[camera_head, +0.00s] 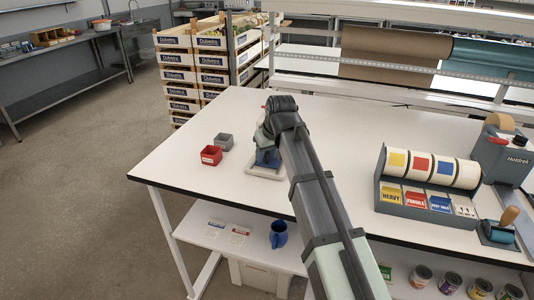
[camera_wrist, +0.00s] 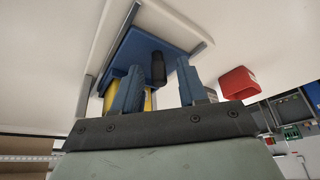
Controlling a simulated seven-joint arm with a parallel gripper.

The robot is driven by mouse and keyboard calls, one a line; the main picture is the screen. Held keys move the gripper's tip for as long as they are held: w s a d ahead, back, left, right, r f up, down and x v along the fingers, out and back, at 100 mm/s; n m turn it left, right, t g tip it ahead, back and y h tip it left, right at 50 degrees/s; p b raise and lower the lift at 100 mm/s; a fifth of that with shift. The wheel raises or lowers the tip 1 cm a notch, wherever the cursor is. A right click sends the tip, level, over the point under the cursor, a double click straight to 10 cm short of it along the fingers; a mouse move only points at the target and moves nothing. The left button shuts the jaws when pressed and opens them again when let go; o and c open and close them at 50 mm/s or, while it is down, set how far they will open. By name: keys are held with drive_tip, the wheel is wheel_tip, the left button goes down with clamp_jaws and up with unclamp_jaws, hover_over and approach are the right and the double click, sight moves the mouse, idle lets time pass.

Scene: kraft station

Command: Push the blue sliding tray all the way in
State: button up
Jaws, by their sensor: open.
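The blue sliding tray (camera_wrist: 150,45) shows in the wrist view, sitting between grey rails (camera_wrist: 201,36) on a white base. A black knob (camera_wrist: 158,68) stands up from the tray. A yellow thing (camera_wrist: 148,100) shows partly behind my left finger. My gripper (camera_wrist: 160,72) is open, with its two blue fingers apart on either side of the knob in this view. I cannot tell whether they touch the knob or the tray. In the head view my arm hides most of the tray, and only part of the white base (camera_head: 264,173) shows beneath my gripper.
A red bin (camera_head: 211,155) and a grey bin (camera_head: 224,141) stand left of the base. The red bin also shows in the wrist view (camera_wrist: 238,82). A label dispenser (camera_head: 430,183) stands at the right. The white tabletop (camera_head: 165,155) is clear at the left.

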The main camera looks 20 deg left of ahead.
clamp_jaws()
idle(0.5)
drive_tip(key=shift+w+r, duration=0.1)
drive_tip(key=shift+w, duration=1.5)
unclamp_jaws()
drive_tip(key=shift+s, duration=0.1)
drive_tip(key=v, duration=1.3)
drive_tip(key=shift+r, duration=0.35)
drive_tip(key=shift+s+d, duration=0.1)
drive_tip(key=shift+d, duration=0.05)
